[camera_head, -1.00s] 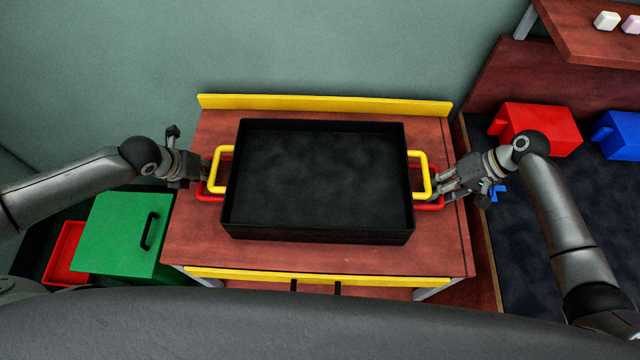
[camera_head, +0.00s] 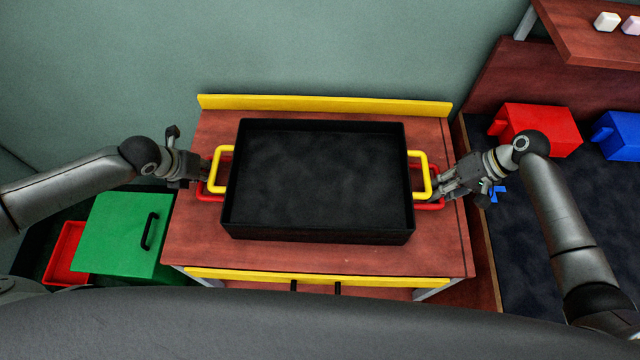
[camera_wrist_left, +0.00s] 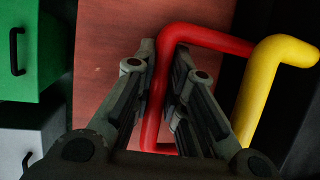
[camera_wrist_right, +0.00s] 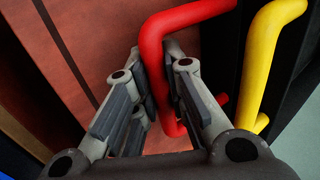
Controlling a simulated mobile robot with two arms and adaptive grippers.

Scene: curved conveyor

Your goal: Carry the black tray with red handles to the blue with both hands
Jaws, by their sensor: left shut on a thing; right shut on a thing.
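The black tray (camera_head: 320,237) sits on the reddish-brown table in the head view, its inside empty. Red handles stick out low at its left (camera_head: 208,197) and right (camera_head: 434,206) ends. Yellow handles stick out above them, at left (camera_head: 212,170) and right (camera_head: 427,172). I cannot tell if two trays are stacked. My left gripper (camera_head: 203,172) is shut on the left red handle, which runs between its fingers in the left wrist view (camera_wrist_left: 155,100). My right gripper (camera_head: 440,188) is shut on the right red handle, also between its fingers in the right wrist view (camera_wrist_right: 155,80).
The table (camera_head: 330,258) has yellow edge strips at back and front. A green box (camera_head: 118,235) with a black handle and a red bin (camera_head: 65,255) stand at left. At right, a dark surface (camera_head: 540,230) holds red (camera_head: 540,128) and blue (camera_head: 622,135) containers.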

